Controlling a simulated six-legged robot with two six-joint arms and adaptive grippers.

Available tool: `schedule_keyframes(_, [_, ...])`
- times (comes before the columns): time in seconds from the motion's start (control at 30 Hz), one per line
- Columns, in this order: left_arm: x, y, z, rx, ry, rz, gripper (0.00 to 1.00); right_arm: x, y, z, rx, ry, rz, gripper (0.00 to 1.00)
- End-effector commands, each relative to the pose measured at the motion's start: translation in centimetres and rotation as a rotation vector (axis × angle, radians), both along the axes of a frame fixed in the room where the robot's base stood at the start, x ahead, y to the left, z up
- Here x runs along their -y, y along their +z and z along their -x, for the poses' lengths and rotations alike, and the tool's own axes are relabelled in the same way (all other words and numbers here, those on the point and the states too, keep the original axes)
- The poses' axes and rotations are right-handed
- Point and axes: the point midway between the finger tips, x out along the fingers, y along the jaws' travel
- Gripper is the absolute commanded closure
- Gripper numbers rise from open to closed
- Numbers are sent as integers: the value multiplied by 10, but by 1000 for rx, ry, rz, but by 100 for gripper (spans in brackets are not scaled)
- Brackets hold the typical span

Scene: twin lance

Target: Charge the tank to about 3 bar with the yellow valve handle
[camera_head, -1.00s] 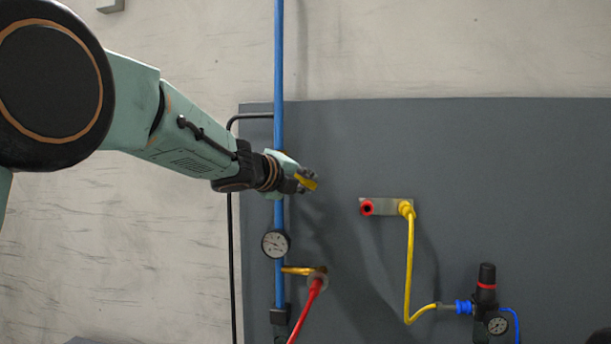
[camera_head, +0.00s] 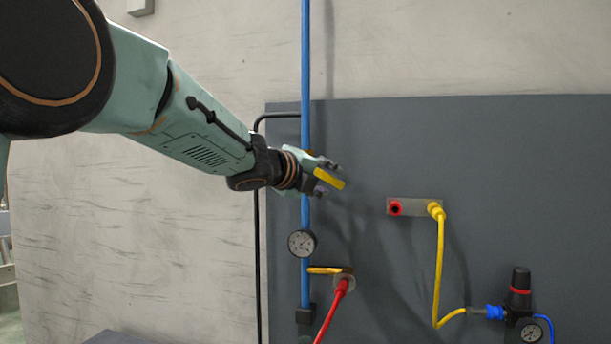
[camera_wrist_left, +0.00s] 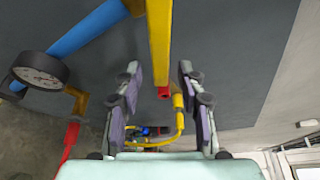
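The yellow valve handle (camera_head: 329,179) shows beside the blue pipe (camera_head: 305,60), partly hidden by my left gripper (camera_head: 330,175). In the left wrist view the yellow handle (camera_wrist_left: 160,45) runs down from the top edge, in line with the gap between the two fingers. My left gripper (camera_wrist_left: 157,80) is open there, with a visible gap on each side of the bar. The round white gauge (camera_head: 301,243) sits on the pipe below the handle and also shows in the wrist view (camera_wrist_left: 38,70). Its reading is too small to tell. My right gripper is out of view. No tank is recognisable.
Below the gauge, a brass branch (camera_head: 328,270) leads to a red hose (camera_head: 331,312). A grey plate (camera_head: 415,207) carries a red port (camera_head: 395,208) and a yellow hose (camera_head: 438,265). A black regulator (camera_head: 520,290) stands lower right. The dark panel (camera_head: 520,160) is otherwise clear.

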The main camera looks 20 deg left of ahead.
Motion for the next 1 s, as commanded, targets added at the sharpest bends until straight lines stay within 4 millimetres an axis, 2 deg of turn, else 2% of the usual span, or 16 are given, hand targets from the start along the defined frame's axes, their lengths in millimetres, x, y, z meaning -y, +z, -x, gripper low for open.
schedule_keyframes(0.3, [-20,12,53,2,1,4,60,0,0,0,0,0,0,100])
schedule_keyframes(0.5, [-29,16,77,1,1,1,60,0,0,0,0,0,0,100])
schedule_keyframes(0.7, [-31,17,86,0,0,0,60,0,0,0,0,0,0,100])
schedule_keyframes(1.0, [-31,17,86,0,0,-1,60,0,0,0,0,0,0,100])
